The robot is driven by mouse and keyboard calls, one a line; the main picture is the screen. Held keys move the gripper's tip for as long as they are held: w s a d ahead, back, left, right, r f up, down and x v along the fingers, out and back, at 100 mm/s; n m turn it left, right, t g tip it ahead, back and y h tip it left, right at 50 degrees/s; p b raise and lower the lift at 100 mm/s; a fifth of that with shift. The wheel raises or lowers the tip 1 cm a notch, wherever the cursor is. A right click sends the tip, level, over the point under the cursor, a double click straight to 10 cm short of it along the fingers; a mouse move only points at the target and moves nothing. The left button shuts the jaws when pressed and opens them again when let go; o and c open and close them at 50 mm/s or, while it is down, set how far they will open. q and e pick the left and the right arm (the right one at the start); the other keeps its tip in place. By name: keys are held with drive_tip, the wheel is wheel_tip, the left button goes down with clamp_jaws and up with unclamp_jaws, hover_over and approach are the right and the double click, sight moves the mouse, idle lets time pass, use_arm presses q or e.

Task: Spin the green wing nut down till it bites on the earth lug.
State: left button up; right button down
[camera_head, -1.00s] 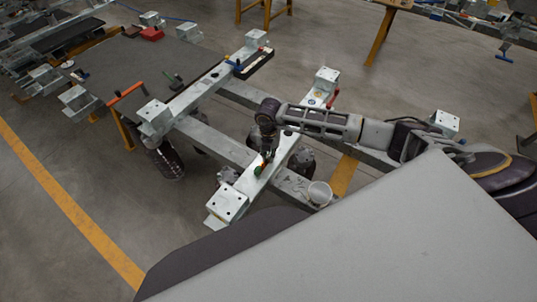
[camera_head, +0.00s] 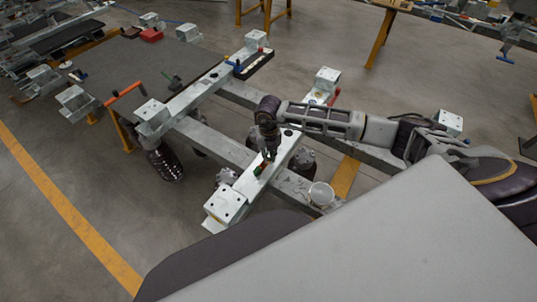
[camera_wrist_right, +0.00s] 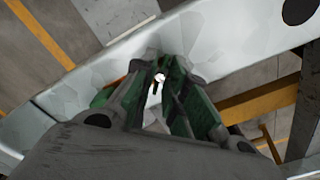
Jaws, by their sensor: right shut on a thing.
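The green wing nut (camera_wrist_right: 178,76) is in the right wrist view, between the fingers of my right gripper (camera_wrist_right: 160,88). A small bright round end, perhaps the stud, shows at its middle. My right gripper (camera_head: 267,155) points down at the pale crossbeam in the head view and is shut on the wing nut. A little green of the nut (camera_head: 259,170) shows beside the fingertips. The earth lug is hidden or too small to make out, so I cannot tell whether the nut touches it. My left gripper is not in view.
The pale metal crossbeam (camera_head: 236,185) lies across the grey frame under my right gripper. A black tray (camera_head: 254,65) sits on the far beam. An orange-handled tool (camera_head: 126,93) lies at the left.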

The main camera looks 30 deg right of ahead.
drive_tip(key=c, duration=1.4)
unclamp_jaws()
drive_tip(key=shift+o, duration=0.2)
drive_tip(key=shift+r, duration=0.2)
wheel_tip(320, 180, up, 12)
drive_tip(key=shift+f, duration=0.15)
drive_tip(key=shift+a, duration=0.1)
